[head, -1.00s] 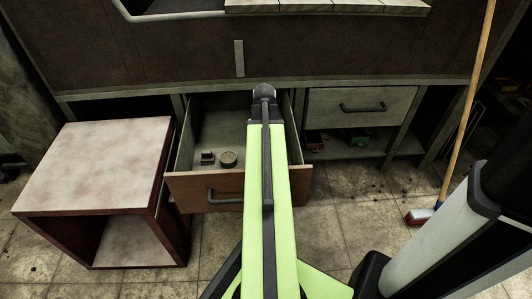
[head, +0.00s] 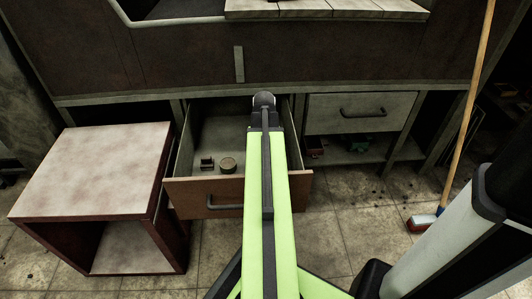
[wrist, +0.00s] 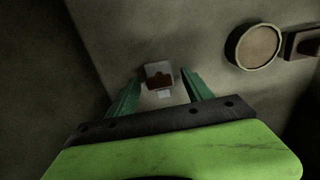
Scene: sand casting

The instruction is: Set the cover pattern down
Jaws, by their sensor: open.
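In the wrist view my gripper (wrist: 161,80) is open, its two green fingers apart. A small pale and brown piece (wrist: 158,76), likely the cover pattern, lies on the drawer floor between the fingertips, with gaps seen on both sides. Whether it touches either finger I cannot tell. In the head view my arm covers the gripper and this piece. The open drawer (head: 238,192) holds a round tin (head: 227,165) and a small dark block (head: 207,163) to the left of my arm. The tin (wrist: 254,46) and block (wrist: 302,43) also show in the wrist view, upper right.
A pale-topped box table (head: 95,165) stands left of the drawer. A closed drawer (head: 360,111) is on the right, with small items on the shelf below. The workbench (head: 170,60) overhangs the drawer's back. A broom (head: 465,120) leans at right.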

